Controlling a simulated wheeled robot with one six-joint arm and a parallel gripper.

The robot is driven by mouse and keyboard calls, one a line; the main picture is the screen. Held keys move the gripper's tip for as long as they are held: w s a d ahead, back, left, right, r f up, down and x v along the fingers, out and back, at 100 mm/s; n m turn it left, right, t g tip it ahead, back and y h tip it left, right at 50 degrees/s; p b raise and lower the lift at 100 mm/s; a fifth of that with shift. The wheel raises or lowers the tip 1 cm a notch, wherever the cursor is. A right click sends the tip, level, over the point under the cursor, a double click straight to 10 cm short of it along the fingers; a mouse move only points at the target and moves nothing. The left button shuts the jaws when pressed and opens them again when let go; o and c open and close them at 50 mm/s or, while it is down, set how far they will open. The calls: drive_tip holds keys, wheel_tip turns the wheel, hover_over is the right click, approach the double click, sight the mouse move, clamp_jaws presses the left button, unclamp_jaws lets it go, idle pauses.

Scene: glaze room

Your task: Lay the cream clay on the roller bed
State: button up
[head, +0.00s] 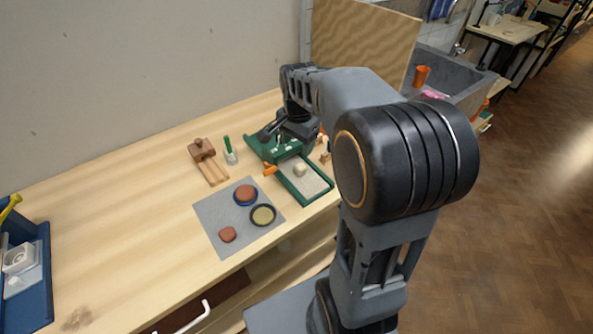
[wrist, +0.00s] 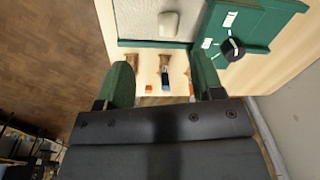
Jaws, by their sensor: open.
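The cream clay (head: 300,170) is a small pale lump lying on the light grey surface of the green-rimmed roller bed (head: 319,195). In the wrist view the clay (wrist: 168,23) sits near the top, on the bed (wrist: 138,22), with bare surface to its left. My gripper (wrist: 163,79) is open and empty, its two green fingers apart from the clay and beyond the bed's rim. In the head view my arm's end is over the back of the green roller, and its fingers are hard to make out.
Small wooden tools (wrist: 165,72) lie by the bed, seen between my fingers. A wooden block set (head: 205,157) and green-handled tool (head: 229,150) stand behind. The left worktop is mostly clear.

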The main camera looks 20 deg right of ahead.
drive_tip(key=s+a+n+t, duration=0.3)
drive_tip(key=s+a+n, duration=0.4)
drive_tip(key=s+n, duration=0.5)
drive_tip(key=shift+s+a+n, duration=0.15)
drive_tip(key=shift+s+n, duration=0.25)
drive_tip(key=shift+s, duration=0.5)
drive_tip(key=shift+c, duration=0.3)
